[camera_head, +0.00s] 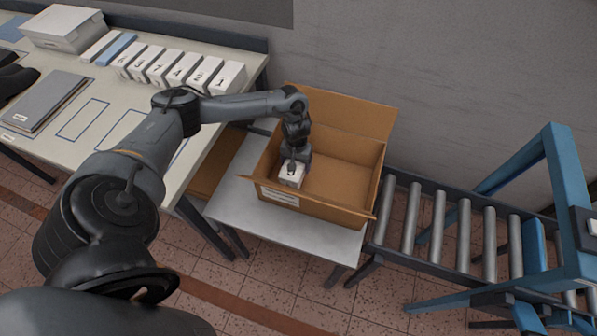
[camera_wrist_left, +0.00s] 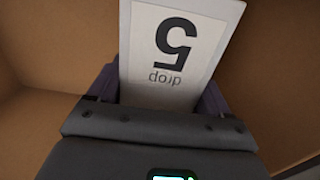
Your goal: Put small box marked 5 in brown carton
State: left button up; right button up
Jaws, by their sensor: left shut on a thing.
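The small white box marked 5 (camera_head: 291,173) is inside the brown carton (camera_head: 345,182), near its left front side. It also shows in the left wrist view (camera_wrist_left: 174,50), with a black 5 and the word "drop" on its face. My left gripper (camera_head: 295,160) reaches down into the open carton and is shut on the box, one finger on each side in the wrist view. Whether the box touches the carton's floor cannot be told. My right gripper is not in view.
The carton stands with flaps open on a small white table (camera_head: 318,236). A roller conveyor (camera_head: 450,225) is to its right. Several numbered white boxes (camera_head: 180,70) stand in a row on the long table at the left, with a grey folder (camera_head: 45,102) and a lidded box (camera_head: 65,27).

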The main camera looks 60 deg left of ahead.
pick_arm(q)
notch_tip(320, 180, down, 3)
jog(key=shift+f+b, duration=0.15)
jog(key=shift+b, duration=0.45)
jog(key=shift+f, duration=0.25)
jog(key=shift+f, duration=0.15)
jog(key=o, duration=1.2)
